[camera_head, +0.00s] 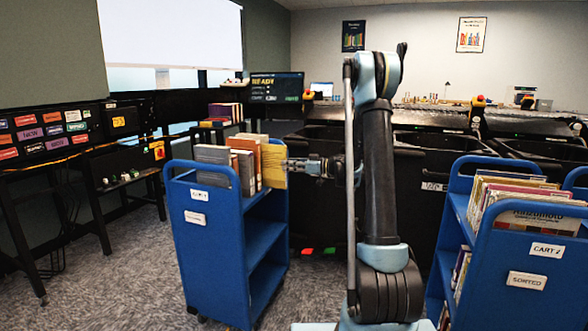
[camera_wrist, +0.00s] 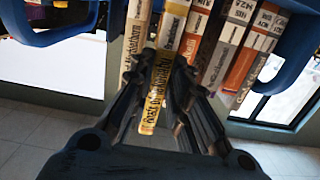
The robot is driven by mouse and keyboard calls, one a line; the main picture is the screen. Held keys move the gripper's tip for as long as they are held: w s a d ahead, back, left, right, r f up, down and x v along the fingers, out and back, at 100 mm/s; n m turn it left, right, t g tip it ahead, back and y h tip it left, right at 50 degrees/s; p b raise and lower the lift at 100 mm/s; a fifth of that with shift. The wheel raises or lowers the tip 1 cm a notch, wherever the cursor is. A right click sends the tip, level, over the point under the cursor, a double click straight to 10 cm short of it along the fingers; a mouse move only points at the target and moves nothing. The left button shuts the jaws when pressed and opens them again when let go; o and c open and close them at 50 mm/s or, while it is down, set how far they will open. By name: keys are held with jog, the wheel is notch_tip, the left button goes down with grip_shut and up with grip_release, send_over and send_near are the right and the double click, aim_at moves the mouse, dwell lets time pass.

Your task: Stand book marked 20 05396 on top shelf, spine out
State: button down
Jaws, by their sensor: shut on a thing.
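My gripper (camera_head: 288,166) is shut on a yellow book (camera_head: 273,168) at the right, open side of the left blue cart's top shelf (camera_head: 258,197). The book is upright beside a row of books. In the wrist view, the yellow book (camera_wrist: 151,112) is between my dark fingers (camera_wrist: 158,84), with its lettered spine toward the camera. It sticks out nearer to me than its neighbours. I cannot read the number 20 05396 on it, nor tell whether its bottom touches the shelf.
Grey, brown and orange books (camera_head: 243,165) stand on the same shelf. A second blue cart (camera_head: 528,249), labelled CART 2 and SORTED, stands at the right with several books. Dark bins (camera_head: 440,175) line the back. Carpet (camera_head: 120,270) is clear at the left.

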jog(key=shift+x, duration=2.5)
jog(key=shift+r, duration=0.15)
jog(key=shift+f, duration=0.45)
jog(key=c, duration=1.4)
grip_release()
jog(key=shift+c, duration=0.2)
jog(key=v, duration=1.2)
jog(key=shift+f, duration=0.15)
